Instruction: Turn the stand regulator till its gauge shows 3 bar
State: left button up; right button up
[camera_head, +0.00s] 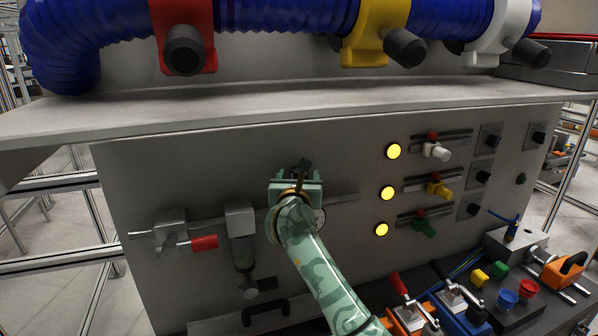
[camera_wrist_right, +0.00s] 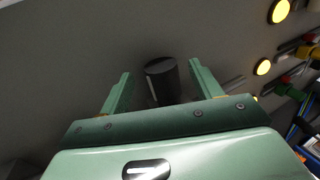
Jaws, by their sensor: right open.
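My right gripper (camera_head: 298,180) is up against the front panel, with my green arm reaching it from below. In the right wrist view its two fingers (camera_wrist_right: 160,74) are open, one on each side of a black round knob (camera_wrist_right: 162,80), which looks like the stand regulator's. A gap shows between the knob and each finger, so it is not gripped. In the head view my gripper and wrist hide most of the regulator. A sliver of a pale round gauge (camera_head: 320,217) shows beside my wrist; its needle cannot be read. My left gripper is not in view.
Left of my wrist are a filter unit (camera_head: 240,220) and a red-handled valve (camera_head: 203,243) on the panel. Yellow lamps (camera_head: 388,193) and coloured valves (camera_head: 437,188) are to the right. A shelf edge (camera_head: 250,113) juts out above. Levers (camera_head: 400,285) stand at the lower right.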

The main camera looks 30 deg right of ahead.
jog(key=shift+x, duration=1.45)
jog(key=c, duration=1)
jog(key=shift+s+d+r+n+t+y+p, duration=0.1)
jog(key=shift+n+t+y+p, duration=0.35)
jog(key=shift+y+p, duration=0.25)
jog(key=shift+n+y, duration=0.35)
jog(key=shift+y, duration=0.05)
jog(key=o, duration=1)
